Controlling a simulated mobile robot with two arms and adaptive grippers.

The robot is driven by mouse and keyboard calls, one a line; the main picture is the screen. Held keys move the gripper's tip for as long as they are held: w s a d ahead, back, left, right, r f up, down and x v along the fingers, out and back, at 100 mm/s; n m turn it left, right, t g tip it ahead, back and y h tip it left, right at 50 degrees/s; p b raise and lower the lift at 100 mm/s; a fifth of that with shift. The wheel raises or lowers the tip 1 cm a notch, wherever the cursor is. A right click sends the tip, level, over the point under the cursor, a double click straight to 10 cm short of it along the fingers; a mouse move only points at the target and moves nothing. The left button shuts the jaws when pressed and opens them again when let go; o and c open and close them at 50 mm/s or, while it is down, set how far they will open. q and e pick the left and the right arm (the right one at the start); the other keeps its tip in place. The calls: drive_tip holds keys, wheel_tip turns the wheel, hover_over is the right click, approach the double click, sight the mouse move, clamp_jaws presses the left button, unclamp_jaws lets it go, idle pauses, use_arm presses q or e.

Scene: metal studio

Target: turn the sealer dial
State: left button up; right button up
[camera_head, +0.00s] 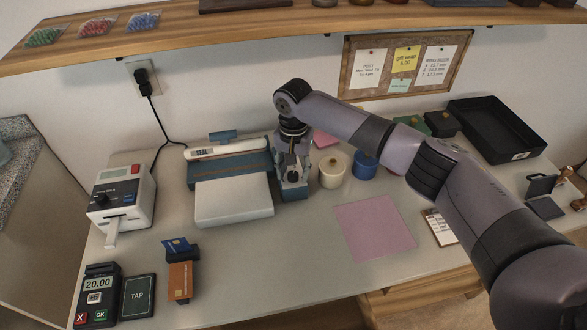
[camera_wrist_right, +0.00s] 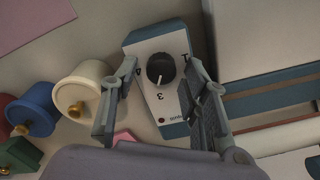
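The sealer's control box (camera_wrist_right: 158,112) is white with blue edges and carries a black round dial (camera_wrist_right: 160,68) with a pale pointer mark and printed numbers around it. My right gripper (camera_head: 292,176) points down over this box, at the right end of the sealer (camera_head: 233,170). In the right wrist view its two fingers are spread on either side of the dial, with a visible gap to it on both sides. The head view hides the dial behind the gripper. The sealer's white platform (camera_head: 234,202) lies to the left of the box. My left gripper is not in view.
Cream (camera_head: 333,170) and blue (camera_head: 364,166) ribbon spools stand close to the right of the gripper. A pink sheet (camera_head: 374,228) lies in front of them. A label printer (camera_head: 124,198) and card terminal (camera_head: 97,297) are at the left. A shelf (camera_head: 250,28) overhangs the back.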

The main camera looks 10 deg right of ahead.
clamp_jaws()
idle(0.3)
